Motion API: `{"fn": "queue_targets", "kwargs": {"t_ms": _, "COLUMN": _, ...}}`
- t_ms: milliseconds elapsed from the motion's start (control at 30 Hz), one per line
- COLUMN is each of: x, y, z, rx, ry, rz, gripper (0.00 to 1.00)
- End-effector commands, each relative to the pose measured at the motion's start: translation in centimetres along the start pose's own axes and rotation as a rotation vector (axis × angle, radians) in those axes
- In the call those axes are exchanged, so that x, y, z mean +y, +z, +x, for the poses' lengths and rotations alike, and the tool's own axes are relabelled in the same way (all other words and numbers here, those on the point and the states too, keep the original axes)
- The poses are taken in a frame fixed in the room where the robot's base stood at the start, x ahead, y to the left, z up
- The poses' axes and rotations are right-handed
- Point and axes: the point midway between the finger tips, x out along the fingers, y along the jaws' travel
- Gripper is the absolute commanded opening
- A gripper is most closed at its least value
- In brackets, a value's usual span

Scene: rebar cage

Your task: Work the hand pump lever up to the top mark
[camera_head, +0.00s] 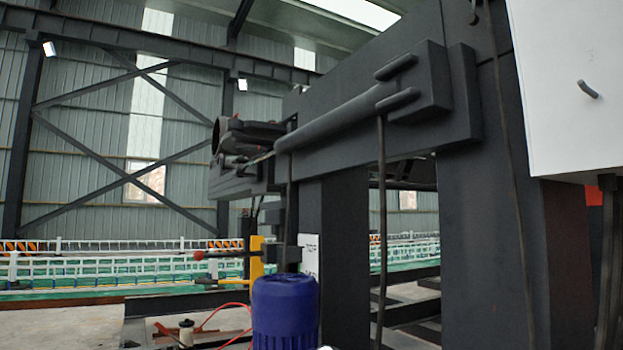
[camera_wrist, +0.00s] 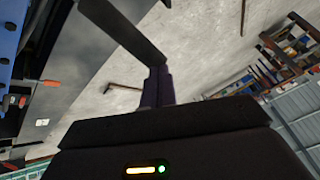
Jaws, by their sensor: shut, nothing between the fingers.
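In the head view a thin, roughly level lever rod (camera_head: 225,254) with a red ball at its left end runs to a yellow bracket (camera_head: 257,258) on the dark machine. It looks like the pump lever. My gripper (camera_wrist: 158,82) shows in the wrist view as dark fingers held together, shut and empty. It is not seen in the head view. A small red-orange piece (camera_wrist: 50,83) shows at the left of the wrist view, apart from the fingers; I cannot tell whether it belongs to the lever.
A blue motor-like cylinder (camera_head: 285,312) stands right of the lever, before a dark frame post (camera_head: 335,255). A white cabinet (camera_head: 570,90) hangs at upper right. Red hoses (camera_head: 222,312) lie low. Bare concrete floor (camera_wrist: 205,40) and a wooden rack (camera_wrist: 290,45) show in the wrist view.

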Motion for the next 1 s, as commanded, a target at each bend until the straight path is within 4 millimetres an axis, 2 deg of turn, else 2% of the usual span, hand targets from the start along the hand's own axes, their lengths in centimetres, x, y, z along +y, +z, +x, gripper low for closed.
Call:
{"fn": "queue_targets", "kwargs": {"t_ms": 167, "x": 0.0, "y": 0.0, "z": 0.1, "rx": 0.0, "ry": 0.0, "rz": 0.0, "gripper": 0.0}}
{"fn": "queue_targets", "kwargs": {"t_ms": 433, "x": 0.1, "y": 0.2, "z": 1.4, "rx": 0.0, "ry": -0.001, "rz": 0.0, "gripper": 0.0}}
{"fn": "queue_targets", "kwargs": {"t_ms": 767, "x": 0.1, "y": 0.1, "z": 1.4, "rx": 0.0, "ry": -0.001, "rz": 0.0, "gripper": 0.0}}
{"fn": "queue_targets", "kwargs": {"t_ms": 1000, "x": 0.2, "y": 0.3, "z": 2.6, "rx": 0.0, "ry": -0.001, "rz": 0.0, "gripper": 0.0}}
